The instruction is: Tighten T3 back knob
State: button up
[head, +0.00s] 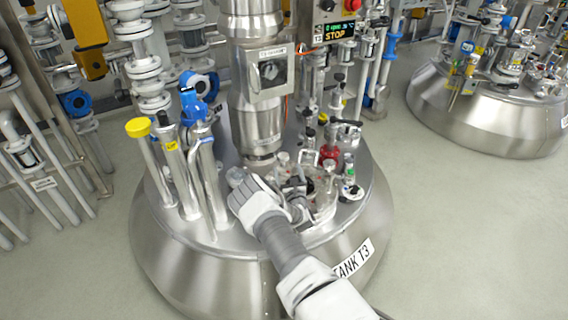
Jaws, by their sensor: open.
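Tank T3 (165,255) is a large steel vessel with its name label on the front right. On its lid is a round hatch (318,212) with several small knobs around its rim. A pale knob (283,158) stands at the hatch's back left, and another (329,166) at its back right; I cannot tell for sure which is the back knob. My gripper (297,188) is open over the left side of the hatch, in front of these knobs. My arm comes from the lower right and hides part of the hatch. Contact cannot be told.
A thick steel column (255,110) rises behind the hatch. Yellow-capped (138,128) and blue-topped pipes stand on the lid's left. Small valves and a red fitting (329,154) stand behind the hatch. Floor (450,220) is clear to the right.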

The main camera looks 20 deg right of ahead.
aim_at(283, 160)
jog(key=w+b, duration=0.1)
jog(key=w, duration=0.1)
jog(key=w+b, duration=0.1)
jog(key=w, duration=0.2)
jog(key=w+d, duration=0.1)
jog(key=w, duration=0.1)
jog(key=shift+w+f+b, duration=0.1)
jog(key=shift+w+b, duration=0.15)
jog(key=shift+b, duration=0.15)
jog(key=shift+c, duration=0.2)
jog(key=c, duration=1.3)
jog(key=shift+a+m+h+b, duration=0.1)
jog(key=shift+m+h+b, duration=0.35)
jog(key=shift+h, duration=0.35)
jog(key=shift+m+h, duration=0.25)
jog(key=shift+h, duration=0.05)
jog(key=o, duration=1.3)
jog(key=shift+o, duration=0.2)
